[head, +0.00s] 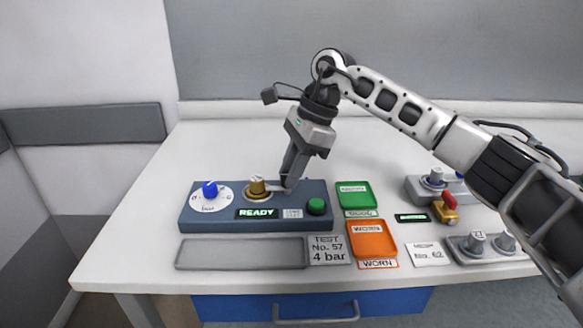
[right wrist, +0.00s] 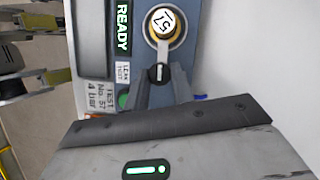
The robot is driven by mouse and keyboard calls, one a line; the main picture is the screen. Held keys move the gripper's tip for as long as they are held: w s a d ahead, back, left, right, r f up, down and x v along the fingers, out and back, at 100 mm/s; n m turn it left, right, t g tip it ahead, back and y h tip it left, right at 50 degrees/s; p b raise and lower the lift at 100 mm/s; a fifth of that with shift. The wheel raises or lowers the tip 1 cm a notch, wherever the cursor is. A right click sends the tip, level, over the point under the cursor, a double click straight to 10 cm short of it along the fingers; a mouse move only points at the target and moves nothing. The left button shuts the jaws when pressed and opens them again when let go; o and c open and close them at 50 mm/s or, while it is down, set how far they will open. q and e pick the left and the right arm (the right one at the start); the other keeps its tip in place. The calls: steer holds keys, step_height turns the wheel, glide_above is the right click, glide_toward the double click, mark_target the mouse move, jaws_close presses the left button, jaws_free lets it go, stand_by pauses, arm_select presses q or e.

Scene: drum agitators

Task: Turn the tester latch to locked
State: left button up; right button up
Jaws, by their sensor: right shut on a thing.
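The tester (head: 225,222) is a blue-grey box on the white table. It carries a blue knob on a white dial (head: 210,197), a lit READY display (head: 256,213) and a green button (head: 316,206). A brass-coloured part marked 57 (right wrist: 162,22) stands upright in a round seat; it also shows in the head view (head: 257,187). Beside it is the latch, whose dark end with a white mark (right wrist: 158,73) shows between my right fingers. My right gripper (head: 287,184) is shut on the latch; its fingers hide part of it in the head view.
A green tray (head: 371,194) and an orange WORN tray (head: 389,240) lie right of the tester. A grey tray (head: 240,254) and a TEST No. 57, 4 bar card (head: 328,250) lie in front. Grey fixtures (head: 487,257) stand at right. The table behind the tester is clear.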

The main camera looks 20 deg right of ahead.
steer(key=o, duration=1)
steer(key=shift+v, duration=8.05)
steer(key=shift+a+r, duration=0.1)
